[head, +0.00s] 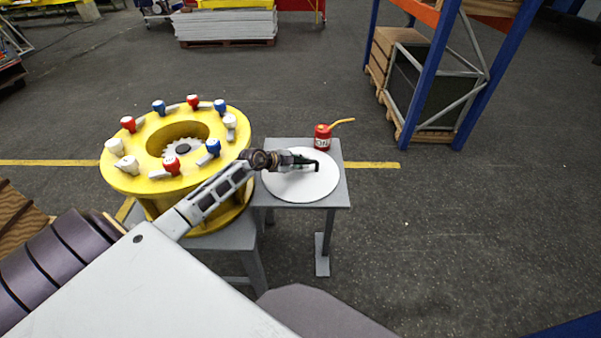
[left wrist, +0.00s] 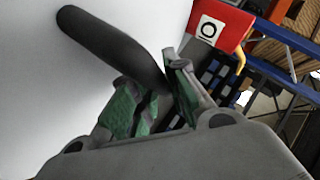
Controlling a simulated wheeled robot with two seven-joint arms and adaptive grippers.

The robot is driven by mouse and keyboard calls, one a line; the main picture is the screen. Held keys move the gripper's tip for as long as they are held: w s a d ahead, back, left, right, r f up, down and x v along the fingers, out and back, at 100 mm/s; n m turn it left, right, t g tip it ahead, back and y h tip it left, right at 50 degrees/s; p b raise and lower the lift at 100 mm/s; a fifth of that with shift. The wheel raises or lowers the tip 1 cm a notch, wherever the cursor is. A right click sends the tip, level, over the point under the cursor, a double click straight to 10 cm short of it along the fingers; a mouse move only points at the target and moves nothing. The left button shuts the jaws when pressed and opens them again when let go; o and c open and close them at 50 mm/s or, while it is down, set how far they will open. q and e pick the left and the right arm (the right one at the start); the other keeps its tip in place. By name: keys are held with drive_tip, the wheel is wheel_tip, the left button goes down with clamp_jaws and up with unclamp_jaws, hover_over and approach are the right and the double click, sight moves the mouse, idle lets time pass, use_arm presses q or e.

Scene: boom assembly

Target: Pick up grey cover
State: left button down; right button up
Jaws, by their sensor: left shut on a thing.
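The grey cover (head: 298,184) is a pale, flat round disc at the small grey table's top. Its dark handle (head: 317,167) shows near the disc's upper right part. My left gripper (head: 301,160) reaches in over the disc from the left and is shut on the handle. In the left wrist view the pale disc (left wrist: 35,85) fills the left side. The black handle (left wrist: 115,45) runs down between the green-padded fingers (left wrist: 150,105). I cannot tell whether the disc touches the tabletop. My right gripper is not in view.
The small table (head: 333,190) also holds a red oil can (head: 323,138) with a yellow spout behind the disc. A yellow ring (head: 120,178) with several red, white and blue knobs stands at left, under my left arm. Open floor lies to the right, before a blue rack (head: 428,75).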

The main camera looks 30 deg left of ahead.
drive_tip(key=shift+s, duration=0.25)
use_arm(q)
drive_tip(key=shift+w+r, duration=0.2)
drive_tip(key=shift+r, duration=0.05)
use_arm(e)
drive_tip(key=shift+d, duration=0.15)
use_arm(q)
drive_tip(key=shift+r, duration=0.1)
drive_tip(key=shift+r, duration=1.15)
wheel_tip(320, 180, up, 16)
drive_tip(key=p, duration=0.1)
drive_tip(key=shift+f, duration=0.2)
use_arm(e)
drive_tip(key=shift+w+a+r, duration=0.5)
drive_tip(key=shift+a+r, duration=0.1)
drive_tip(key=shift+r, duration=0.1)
